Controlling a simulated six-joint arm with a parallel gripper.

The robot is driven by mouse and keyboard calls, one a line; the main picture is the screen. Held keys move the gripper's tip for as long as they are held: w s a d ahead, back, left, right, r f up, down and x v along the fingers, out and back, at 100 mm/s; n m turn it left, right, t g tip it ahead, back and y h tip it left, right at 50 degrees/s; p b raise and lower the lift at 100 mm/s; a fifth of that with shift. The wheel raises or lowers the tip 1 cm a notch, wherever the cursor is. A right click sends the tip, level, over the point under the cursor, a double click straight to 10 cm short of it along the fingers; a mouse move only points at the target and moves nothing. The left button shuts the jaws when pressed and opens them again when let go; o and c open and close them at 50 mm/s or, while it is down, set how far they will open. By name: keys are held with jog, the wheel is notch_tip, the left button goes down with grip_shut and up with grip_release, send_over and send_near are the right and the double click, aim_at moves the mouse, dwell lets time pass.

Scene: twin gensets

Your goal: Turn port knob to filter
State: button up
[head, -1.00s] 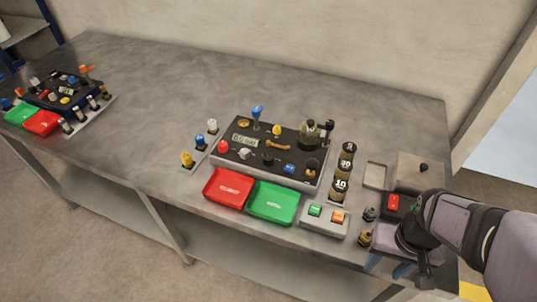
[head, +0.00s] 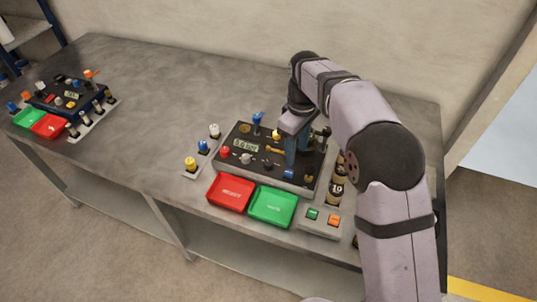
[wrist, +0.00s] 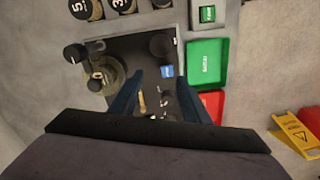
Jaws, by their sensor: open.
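The near black panel (head: 232,165) stands right of centre on the bench in the head view. A similar dark-blue panel (head: 50,103) stands at the far left. Which knob is the port knob, and any filter mark, I cannot read.
Red (head: 229,194) and green (head: 272,207) trays lie in front of the near panel. A green-and-orange button box (head: 321,221) stands to their right. Numbered round pieces (head: 337,190) line the panel's right side. The bench between the panels is mostly clear.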

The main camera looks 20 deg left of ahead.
aim_at(269, 163)
jog(key=a+n, duration=0.1)
jog(key=a, duration=0.1)
jog(key=a+n, duration=0.1)
jog(key=a, duration=0.2)
jog(key=a+n, duration=0.1)
jog(key=a, duration=0.2)
jog(key=shift+s+r+p, duration=0.2)
jog(key=shift+s+p, duration=0.2)
jog(key=shift+f+p, duration=1.3)
jog(key=shift+f, duration=2.35)
jog(key=shift+c, duration=0.6)
jog(key=c, duration=0.9)
